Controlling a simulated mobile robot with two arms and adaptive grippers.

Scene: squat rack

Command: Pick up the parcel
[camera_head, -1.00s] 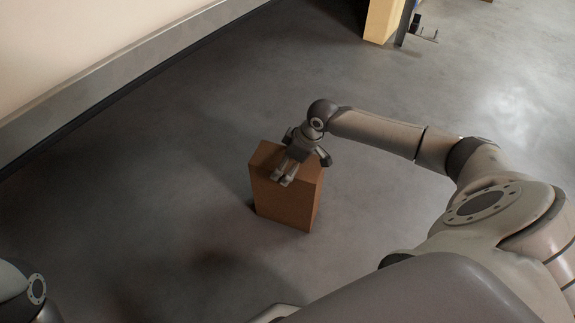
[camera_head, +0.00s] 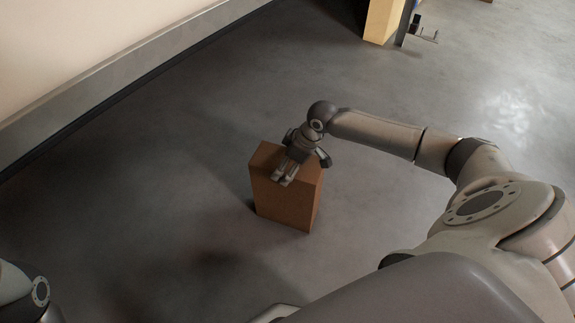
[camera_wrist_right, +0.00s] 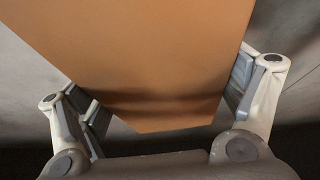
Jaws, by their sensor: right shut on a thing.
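The parcel (camera_head: 285,200) is a brown cardboard box standing upright on the grey floor in the middle of the head view. My right gripper (camera_head: 284,176) reaches down onto its top from the right arm. In the right wrist view the parcel (camera_wrist_right: 150,60) fills the space between the two fingers of my right gripper (camera_wrist_right: 165,105), one on each side, and the gripper is shut on it. The head view does not clearly show a gap between the parcel's base and the floor. My left gripper is not in view; only part of my left arm shows at the lower left.
A wall with a grey skirting ledge (camera_head: 110,88) runs along the upper left. A yellow post (camera_head: 382,20) and a dark metal stand (camera_head: 407,25) are at the top right. The floor (camera_head: 130,200) around the parcel is clear.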

